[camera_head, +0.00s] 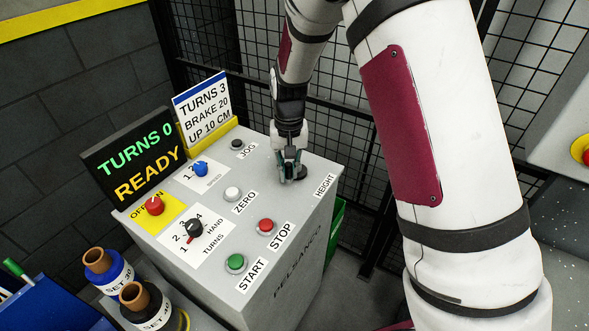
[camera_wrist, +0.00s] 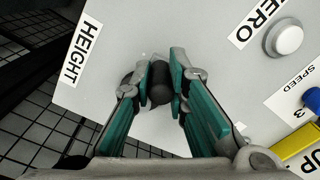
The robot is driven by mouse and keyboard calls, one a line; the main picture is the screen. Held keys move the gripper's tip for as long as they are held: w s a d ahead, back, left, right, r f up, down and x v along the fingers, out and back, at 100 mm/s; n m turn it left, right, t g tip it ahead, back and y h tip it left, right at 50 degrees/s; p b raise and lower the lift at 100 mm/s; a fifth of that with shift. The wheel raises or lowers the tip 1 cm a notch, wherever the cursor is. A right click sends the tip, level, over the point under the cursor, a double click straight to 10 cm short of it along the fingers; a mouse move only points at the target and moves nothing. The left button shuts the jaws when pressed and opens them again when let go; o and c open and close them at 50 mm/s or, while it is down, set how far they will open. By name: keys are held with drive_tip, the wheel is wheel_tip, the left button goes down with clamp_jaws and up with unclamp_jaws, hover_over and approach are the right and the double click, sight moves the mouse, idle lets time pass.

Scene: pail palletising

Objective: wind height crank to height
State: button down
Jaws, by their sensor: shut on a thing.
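The height crank shows in the wrist view as a dark rounded knob (camera_wrist: 160,84) between my fingers, on the light grey console top by the HEIGHT label (camera_wrist: 82,55). My gripper (camera_wrist: 158,72) points down at the console and is shut on this knob. In the head view my gripper (camera_head: 290,172) is at the console's far right corner, left of the HEIGHT label (camera_head: 325,186). The rest of the crank is hidden by the fingers there. The display (camera_head: 139,156) reads TURNS 0, READY. A card (camera_head: 203,105) reads TURNS 3, BRAKE 20, UP 10 CM.
The console top (camera_head: 215,222) carries a white ZERO button (camera_head: 232,194), red STOP button (camera_head: 266,226), green START button (camera_head: 236,262), black JOG button (camera_head: 237,145), blue SPEED knob (camera_head: 200,169), black HAND TURNS knob (camera_head: 194,228) and red knob (camera_head: 155,205). Mesh fencing (camera_head: 350,130) stands behind.

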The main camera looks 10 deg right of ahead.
drive_tip(key=m, duration=0.1)
drive_tip(key=w+a+m, duration=0.1)
drive_tip(key=m, duration=0.1)
drive_tip(key=shift+a, duration=0.3)
drive_tip(key=m, duration=0.1)
drive_tip(key=w+m, duration=0.1)
drive_tip(key=shift+a+m, duration=0.3)
drive_tip(key=shift+a, duration=0.05)
drive_tip(key=shift+w+a+m, duration=0.1)
drive_tip(key=shift+w+m, duration=0.4)
drive_tip(key=shift+m, duration=0.45)
drive_tip(key=shift+w+a+m, duration=0.1)
drive_tip(key=shift+w+m, duration=0.4)
drive_tip(key=shift+m, duration=0.45)
drive_tip(key=c, duration=1.5)
unclamp_jaws()
drive_tip(key=shift+c, duration=0.2)
drive_tip(key=shift+d, duration=0.1)
drive_tip(key=shift+r, duration=0.1)
wheel_tip(320, 180, up, 12)
drive_tip(key=shift+s, duration=0.1)
